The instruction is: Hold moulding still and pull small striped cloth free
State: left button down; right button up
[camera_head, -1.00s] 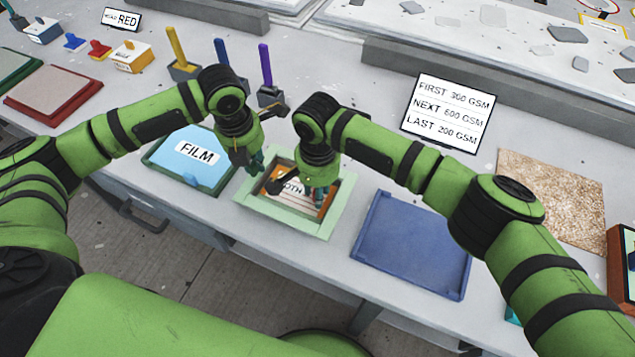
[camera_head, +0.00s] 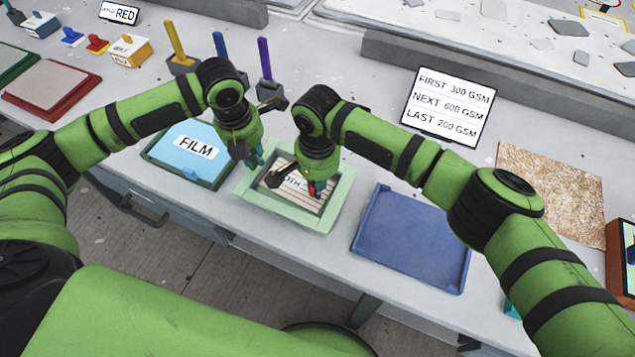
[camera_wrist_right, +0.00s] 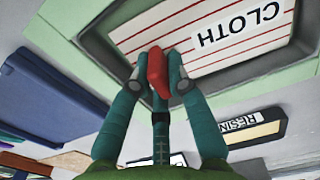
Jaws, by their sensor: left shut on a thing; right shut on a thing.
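The pale green framed moulding (camera_head: 310,221) lies on the bench in the middle of the head view. White cloth with thin red stripes (camera_head: 310,193) lies inside it under a CLOTH label; the cloth fills much of the right wrist view (camera_wrist_right: 212,60). My left gripper (camera_head: 255,161) is shut at the moulding's far left rim; its fingertips are partly hidden. My right gripper (camera_head: 316,189) is over the moulding's right part, shut on a small red piece (camera_wrist_right: 158,72). I cannot tell whether this piece is part of the striped cloth.
A blue FILM tray (camera_head: 185,168) stands close on the left, and an empty blue tray (camera_head: 410,240) on the right. Upright tools in holders (camera_head: 270,85) stand behind my left gripper. A sign listing GSM weights (camera_head: 447,106) stands behind my right arm.

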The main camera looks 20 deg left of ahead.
jog(key=shift+a+r, duration=0.1)
jog(key=shift+r, duration=2.15)
grip_shut()
jog(key=shift+r, duration=0.15)
jog(key=shift+r, duration=2.4)
pick_arm(q)
jog(key=c, duration=1.1)
grip_release()
notch_tip(320, 180, up, 12)
jog(key=s, duration=0.1)
jog(key=shift+s, duration=0.25)
